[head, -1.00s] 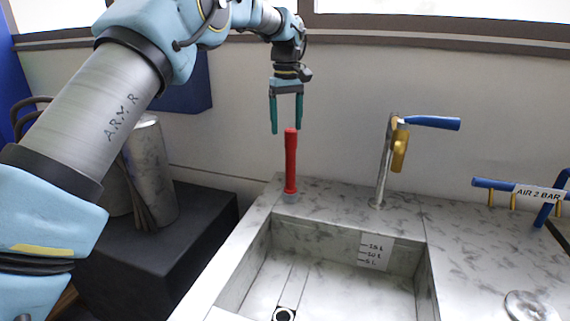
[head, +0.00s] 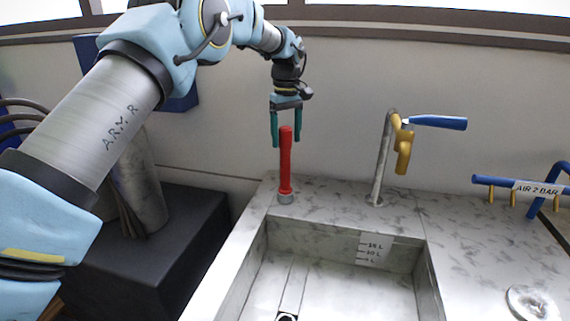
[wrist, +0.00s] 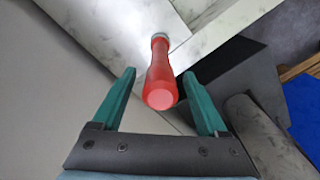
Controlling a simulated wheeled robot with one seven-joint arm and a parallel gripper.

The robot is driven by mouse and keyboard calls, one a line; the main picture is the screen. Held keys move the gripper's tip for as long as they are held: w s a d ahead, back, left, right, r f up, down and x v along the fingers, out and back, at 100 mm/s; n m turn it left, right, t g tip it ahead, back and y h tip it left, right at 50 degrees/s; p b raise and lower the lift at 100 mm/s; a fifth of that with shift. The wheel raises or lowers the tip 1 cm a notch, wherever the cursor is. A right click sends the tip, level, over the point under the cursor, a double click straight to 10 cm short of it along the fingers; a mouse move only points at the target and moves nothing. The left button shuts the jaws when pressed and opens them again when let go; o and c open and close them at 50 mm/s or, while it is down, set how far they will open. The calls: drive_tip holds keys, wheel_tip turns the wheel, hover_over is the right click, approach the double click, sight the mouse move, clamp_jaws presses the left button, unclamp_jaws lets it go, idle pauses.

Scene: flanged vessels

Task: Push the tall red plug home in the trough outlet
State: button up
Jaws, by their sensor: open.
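The tall red plug (head: 285,160) stands upright in a grey collar (head: 285,198) on the trough's back-left rim. My gripper (head: 286,143) is open above that rim, pointing down, with its green fingertips a little below the plug's top. In the wrist view the plug (wrist: 161,75) shows between the two spread fingers, with a visible gap on each side. The trough (head: 330,240) is marbled grey with a litre scale on its back wall. Its outlet, a dark ring (head: 287,317) in the floor, is cut by the bottom edge of the head view.
A tap with a blue lever (head: 437,122) rises right of the plug. A blue air rail (head: 515,186) and a round metal fitting (head: 532,304) are farther right. A dark block (head: 165,250) with a metal cylinder (head: 140,185) stands left. The wall is close behind.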

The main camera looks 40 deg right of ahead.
sight(286, 150)
drive_tip(key=shift+w+f+p, duration=0.15)
drive_tip(key=shift+f+p, duration=1.3)
drive_tip(key=shift+f, duration=1.1)
clamp_jaws()
